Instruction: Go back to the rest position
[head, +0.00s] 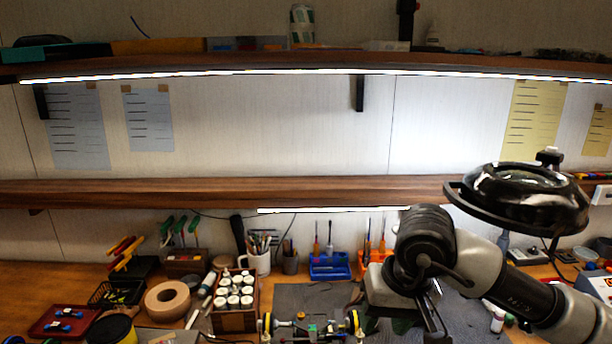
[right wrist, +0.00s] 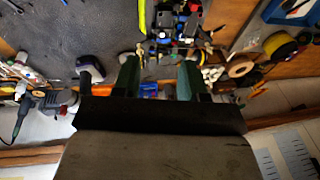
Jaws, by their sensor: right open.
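My right arm comes in from the right in the head view. Its gripper hangs low over the dark work mat (head: 300,295), and its fingers are mostly hidden there by the wrist. In the right wrist view the two green fingers of my right gripper (right wrist: 160,68) stand apart with nothing between them. The RC car (head: 312,328), with yellow-rimmed wheels, is partly cut off at the bottom of the head view, left of the right gripper. A part of it also shows beyond the fingers in the right wrist view (right wrist: 178,25). My left gripper is not in view.
A black magnifier lamp (head: 530,195) stands close to my right arm. A wooden shelf (head: 200,192) runs above the bench. A bottle rack (head: 234,318), tape roll (head: 167,301), mug (head: 258,262) and blue tool holder (head: 328,266) stand left of the arm.

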